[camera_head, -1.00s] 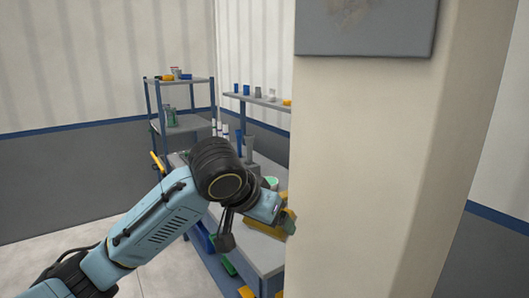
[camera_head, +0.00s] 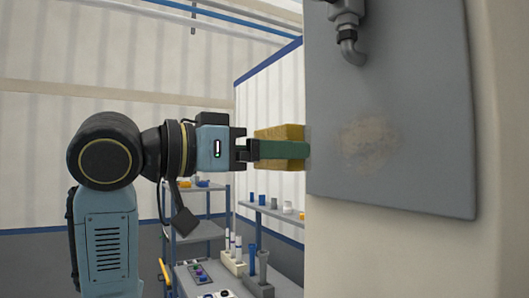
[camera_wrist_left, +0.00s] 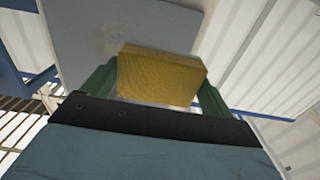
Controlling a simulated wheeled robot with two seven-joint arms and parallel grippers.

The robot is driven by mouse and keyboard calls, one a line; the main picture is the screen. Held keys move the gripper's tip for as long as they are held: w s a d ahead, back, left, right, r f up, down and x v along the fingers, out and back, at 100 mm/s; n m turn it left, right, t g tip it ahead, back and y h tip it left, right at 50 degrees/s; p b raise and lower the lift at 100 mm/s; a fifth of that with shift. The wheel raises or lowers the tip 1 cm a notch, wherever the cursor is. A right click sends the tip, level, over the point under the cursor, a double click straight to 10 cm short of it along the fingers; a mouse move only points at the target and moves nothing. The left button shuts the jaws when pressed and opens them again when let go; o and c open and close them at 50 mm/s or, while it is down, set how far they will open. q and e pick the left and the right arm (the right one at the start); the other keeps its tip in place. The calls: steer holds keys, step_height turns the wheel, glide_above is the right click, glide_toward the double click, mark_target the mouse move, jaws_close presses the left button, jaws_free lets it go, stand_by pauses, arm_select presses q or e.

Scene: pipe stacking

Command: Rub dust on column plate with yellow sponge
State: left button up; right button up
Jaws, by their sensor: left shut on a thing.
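The grey column plate (camera_head: 430,120) is on the cream column at the right of the head view. A brownish dust patch (camera_head: 369,142) is on its lower left part. My left gripper (camera_head: 285,150) is shut on the yellow sponge (camera_head: 280,132), held level with the dust, at the plate's left edge. The sponge also shows between the green fingers in the left wrist view (camera_wrist_left: 160,75), with the plate (camera_wrist_left: 120,30) behind it. I cannot tell whether sponge and plate touch. My right gripper is not in view.
A grey pipe fitting (camera_head: 348,35) sticks out of the plate above the dust. The cream column (camera_head: 385,245) stands below and around the plate. Shelves (camera_head: 200,230) with small items and a workbench are behind, under my arm.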

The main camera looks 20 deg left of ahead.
arm_select(q)
steer(key=shift+w+d, duration=0.35)
steer(key=shift+w, duration=0.05)
steer(key=shift+x, duration=2.15)
steer(key=shift+p+x, duration=0.45)
steer(key=shift+x, duration=0.45)
